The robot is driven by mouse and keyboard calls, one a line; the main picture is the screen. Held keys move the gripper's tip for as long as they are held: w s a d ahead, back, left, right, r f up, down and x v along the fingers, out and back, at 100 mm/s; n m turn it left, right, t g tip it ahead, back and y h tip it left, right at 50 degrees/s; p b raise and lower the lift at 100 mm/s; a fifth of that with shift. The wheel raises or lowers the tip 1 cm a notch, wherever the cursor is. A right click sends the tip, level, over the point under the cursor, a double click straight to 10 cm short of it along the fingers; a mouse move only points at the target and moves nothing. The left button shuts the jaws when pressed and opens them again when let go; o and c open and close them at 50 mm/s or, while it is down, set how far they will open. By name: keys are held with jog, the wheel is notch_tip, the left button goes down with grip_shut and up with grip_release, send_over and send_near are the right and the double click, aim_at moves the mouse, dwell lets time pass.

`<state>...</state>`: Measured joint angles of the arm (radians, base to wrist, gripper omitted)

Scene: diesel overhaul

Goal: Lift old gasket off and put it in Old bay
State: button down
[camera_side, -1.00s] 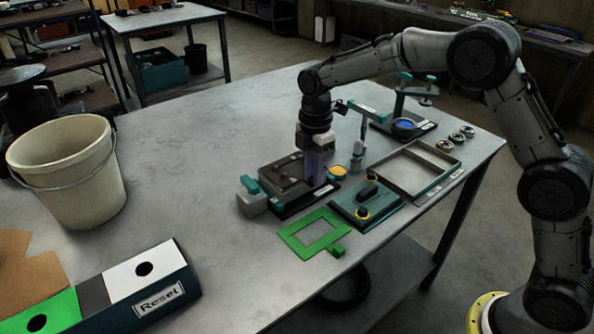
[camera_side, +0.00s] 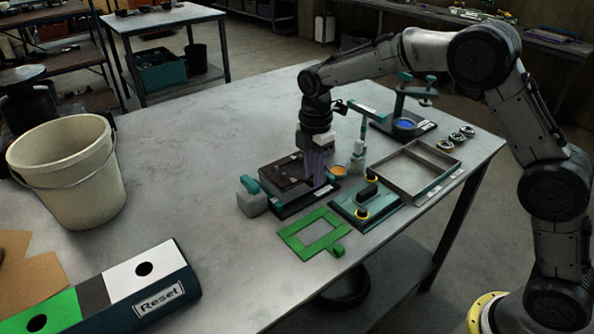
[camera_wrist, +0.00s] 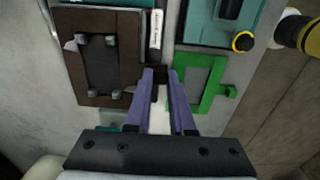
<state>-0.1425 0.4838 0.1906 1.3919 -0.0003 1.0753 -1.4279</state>
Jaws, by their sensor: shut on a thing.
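The old gasket, a dark brown rectangular frame (camera_wrist: 78,62), lies over the studs of a block fixture. It also shows in the side view (camera_side: 280,171) on top of the fixture. My gripper (camera_wrist: 159,75) has its purple fingers at the gasket's right side in the wrist view, shut on what looks like its tab. In the side view the gripper (camera_side: 319,180) points down at the fixture's right end. The fingers hide the tab there. A shallow open metal tray (camera_side: 408,186) with small labels on its front edge stands to the right; I cannot read them.
A green gasket (camera_side: 288,236) lies flat on the table in front. A teal plate with yellow-ringed knobs (camera_side: 345,210) sits between fixture and tray. A grey block (camera_side: 251,203), a clamp stand (camera_side: 403,100) and small rings (camera_side: 457,138) are near. The table's left middle is clear.

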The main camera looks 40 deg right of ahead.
jog(key=shift+r, duration=0.15)
dwell(0.5)
jog(key=shift+r, duration=0.6)
jog(key=s+d+r, duration=0.2)
jog(key=s+r, duration=1.1)
jog(key=shift+s+r, duration=0.3)
jog(key=shift+s, duration=0.1)
jog(key=shift+r, duration=0.1)
jog(key=shift+r, duration=1.35)
